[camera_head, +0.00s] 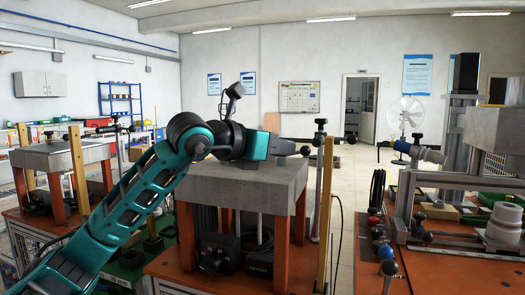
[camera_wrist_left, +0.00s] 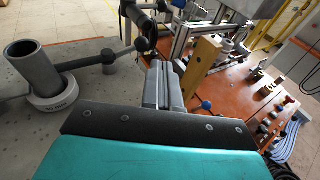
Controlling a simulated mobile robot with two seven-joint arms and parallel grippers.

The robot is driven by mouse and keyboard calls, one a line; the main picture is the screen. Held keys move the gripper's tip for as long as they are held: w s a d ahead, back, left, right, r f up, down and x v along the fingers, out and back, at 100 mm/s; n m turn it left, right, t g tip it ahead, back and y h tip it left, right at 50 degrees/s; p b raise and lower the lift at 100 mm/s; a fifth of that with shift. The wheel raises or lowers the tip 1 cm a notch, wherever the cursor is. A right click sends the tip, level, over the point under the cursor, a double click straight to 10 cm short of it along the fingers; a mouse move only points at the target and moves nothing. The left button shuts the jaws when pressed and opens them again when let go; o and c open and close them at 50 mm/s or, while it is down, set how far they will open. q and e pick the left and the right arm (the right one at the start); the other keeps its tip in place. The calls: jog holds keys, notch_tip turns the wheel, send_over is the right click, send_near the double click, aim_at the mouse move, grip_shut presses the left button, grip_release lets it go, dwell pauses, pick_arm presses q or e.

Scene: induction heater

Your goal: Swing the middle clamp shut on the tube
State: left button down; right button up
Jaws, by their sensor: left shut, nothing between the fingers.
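My left gripper (camera_head: 304,150) reaches over the middle stand's grey slab (camera_head: 235,183). Its fingers (camera_wrist_left: 163,85) are shut and empty in the left wrist view. The grey tube (camera_wrist_left: 36,68) stands upright in a white ring on the slab (camera_wrist_left: 95,82), left of the fingers. The dark middle clamp (camera_wrist_left: 107,57) has a post with round knobs beyond the fingertips, and its arm points toward the tube. I cannot tell whether it touches the tube. In the head view the clamp post (camera_head: 320,150) is just right of the gripper; my arm hides the tube. My right gripper is not visible.
A yellow upright (camera_head: 326,205) stands at the slab's right edge. The right stand (camera_head: 470,262) has an orange top, a metal frame and several knobs. Another slab-topped stand (camera_head: 62,152) is at the left. Open floor lies behind.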

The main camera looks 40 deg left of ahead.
pick_arm(q)
jog(key=shift+b+v, duration=0.65)
jog(key=shift+v, duration=1.8)
jog(key=shift+f, duration=0.1)
